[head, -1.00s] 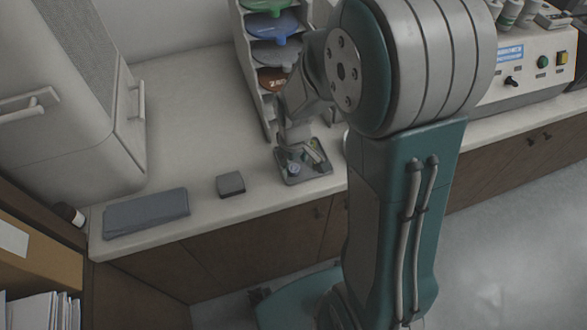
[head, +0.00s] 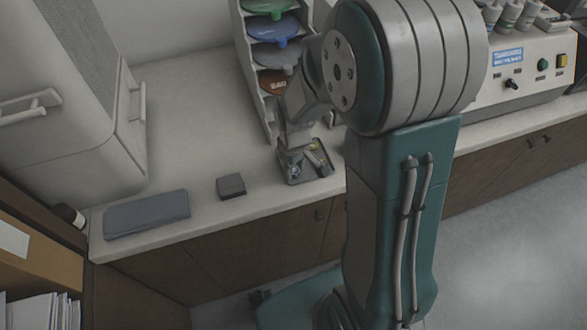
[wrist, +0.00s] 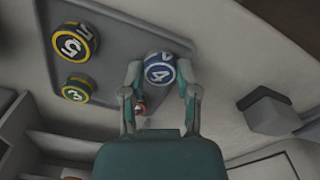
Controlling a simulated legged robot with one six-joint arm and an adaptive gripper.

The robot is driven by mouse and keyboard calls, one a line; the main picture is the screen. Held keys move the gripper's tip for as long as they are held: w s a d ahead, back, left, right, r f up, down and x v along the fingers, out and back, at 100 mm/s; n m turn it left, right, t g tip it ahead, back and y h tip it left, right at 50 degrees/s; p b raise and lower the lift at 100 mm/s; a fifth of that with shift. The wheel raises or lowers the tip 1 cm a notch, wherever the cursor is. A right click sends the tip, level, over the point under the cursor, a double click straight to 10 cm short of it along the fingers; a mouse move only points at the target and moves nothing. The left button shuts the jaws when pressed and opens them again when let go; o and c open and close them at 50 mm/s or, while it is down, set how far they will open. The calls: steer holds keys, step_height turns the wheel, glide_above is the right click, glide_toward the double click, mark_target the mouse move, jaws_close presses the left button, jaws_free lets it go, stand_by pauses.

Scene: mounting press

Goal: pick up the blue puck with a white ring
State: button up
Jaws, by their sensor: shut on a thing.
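The blue puck with a white ring (wrist: 159,69) shows in the wrist view, marked with a 4. My gripper (wrist: 160,83) has one finger on each side of it and is shut on it. In the head view my gripper (head: 289,152) is low over the grey tray (head: 322,174), and the puck is too small there to make out clearly. In the wrist view the puck overlaps the edge of the tray (wrist: 115,45); I cannot tell whether it touches the tray.
A small dark block (head: 231,186) and a grey slab (head: 147,214) lie left. A rack (head: 257,70) stands behind.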

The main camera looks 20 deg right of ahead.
mark_target(296, 170)
step_height(296, 170, up, 3)
steer(key=shift+d+r, duration=0.1)
steer(key=shift+d, duration=0.05)
steer(key=s+d+r, duration=0.7)
steer(key=s+r, duration=0.2)
steer(key=s, duration=0.3)
steer(key=shift+r, duration=0.3)
steer(key=shift+s, duration=0.1)
steer(key=shift+o, duration=0.7)
jaws_close()
